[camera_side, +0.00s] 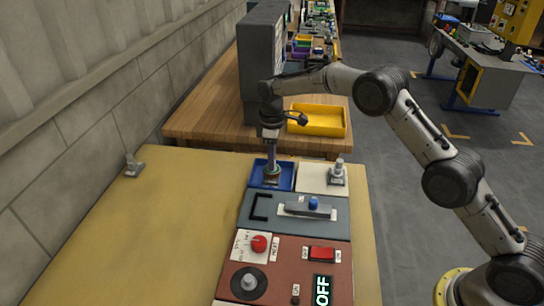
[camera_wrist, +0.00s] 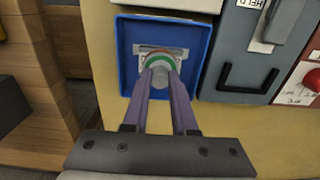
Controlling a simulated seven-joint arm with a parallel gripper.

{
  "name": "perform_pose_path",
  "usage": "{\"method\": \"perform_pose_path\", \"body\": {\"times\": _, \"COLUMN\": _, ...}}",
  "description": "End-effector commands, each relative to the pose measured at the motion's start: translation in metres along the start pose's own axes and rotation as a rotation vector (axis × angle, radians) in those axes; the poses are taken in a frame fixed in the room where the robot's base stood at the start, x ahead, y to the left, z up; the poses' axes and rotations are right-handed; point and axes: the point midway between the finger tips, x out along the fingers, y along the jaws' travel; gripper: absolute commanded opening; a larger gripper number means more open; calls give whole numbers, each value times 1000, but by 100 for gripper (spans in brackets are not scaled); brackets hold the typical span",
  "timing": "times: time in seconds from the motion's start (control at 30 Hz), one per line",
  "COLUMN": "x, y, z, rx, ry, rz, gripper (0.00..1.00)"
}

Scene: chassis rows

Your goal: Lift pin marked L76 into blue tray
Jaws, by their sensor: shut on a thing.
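The blue tray (camera_side: 288,178) sits at the back of the yellow table in the side view; it also shows in the wrist view (camera_wrist: 128,40). My gripper (camera_side: 271,163) points down over this tray and is shut on a grey pin (camera_side: 271,181). In the wrist view, the pin (camera_wrist: 161,60) has a green ring and a pale square base within the tray's walls. My gripper's fingers (camera_wrist: 160,72) close on its upper part. I cannot tell whether the base touches the tray floor. No L76 mark is legible on it.
Another grey pin (camera_side: 338,174) stands on a white pad right of the tray. A further grey pin (camera_side: 133,166) stands at the table's left. Grey and red control panels lie in front of the tray. A yellow bin (camera_side: 318,131) and a tall grey cabinet (camera_side: 258,65) are behind.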

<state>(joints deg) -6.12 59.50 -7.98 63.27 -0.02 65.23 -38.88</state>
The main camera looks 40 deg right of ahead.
Motion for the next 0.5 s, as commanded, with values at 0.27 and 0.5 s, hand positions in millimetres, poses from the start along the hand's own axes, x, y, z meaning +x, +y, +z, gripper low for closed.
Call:
{"method": "perform_pose_path", "body": {"times": 0.27, "x": -2, "y": 0, "z": -1, "rx": 0, "ry": 3, "rz": 2, "gripper": 31}}
{"method": "perform_pose_path", "body": {"times": 0.5, "x": -1, "y": 0, "z": 0, "rx": 0, "ry": 1, "rz": 1, "gripper": 60}}
